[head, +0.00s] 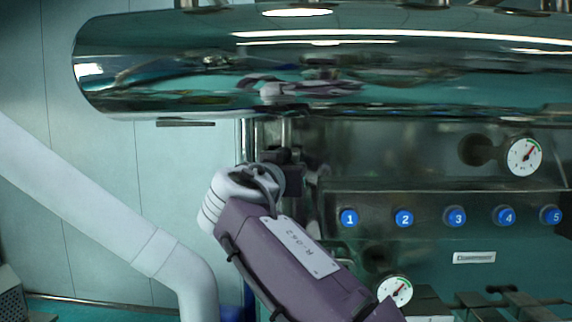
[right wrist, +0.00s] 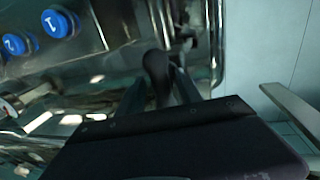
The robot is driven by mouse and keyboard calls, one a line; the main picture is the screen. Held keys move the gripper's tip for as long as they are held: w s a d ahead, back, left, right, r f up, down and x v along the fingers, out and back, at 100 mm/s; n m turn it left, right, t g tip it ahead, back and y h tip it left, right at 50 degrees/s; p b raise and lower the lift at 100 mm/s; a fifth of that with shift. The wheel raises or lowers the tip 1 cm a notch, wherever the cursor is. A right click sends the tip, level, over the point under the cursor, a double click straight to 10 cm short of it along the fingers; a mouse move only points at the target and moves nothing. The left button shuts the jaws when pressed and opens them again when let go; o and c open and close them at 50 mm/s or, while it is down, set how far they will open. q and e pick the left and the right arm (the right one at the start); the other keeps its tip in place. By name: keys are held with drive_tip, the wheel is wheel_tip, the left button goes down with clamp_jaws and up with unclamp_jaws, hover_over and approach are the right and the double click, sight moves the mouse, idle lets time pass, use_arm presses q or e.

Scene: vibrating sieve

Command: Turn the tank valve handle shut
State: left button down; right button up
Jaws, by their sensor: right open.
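The tank valve handle looks to be the dark rounded bar (right wrist: 156,66) in the right wrist view, beside a shiny vertical pipe. My right gripper (right wrist: 160,90) is open, with its fingers on either side of this bar in the picture. I cannot tell whether they touch it. In the head view my right gripper (head: 285,158) is at the vertical pipes below the big polished tank (head: 330,60). My wrist and forearm cover much of the valve there. My left gripper is not in view.
Right of the valve is a metal panel with several blue numbered buttons (head: 404,218) and a dial gauge (head: 525,156). Another gauge (head: 395,291) sits lower, close to my right forearm. A thick white pipe (head: 150,250) crosses the left side. The tank hangs close above.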

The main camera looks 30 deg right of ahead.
drive_tip(key=c, duration=0.5)
drive_tip(key=shift+a, duration=0.2)
clamp_jaws()
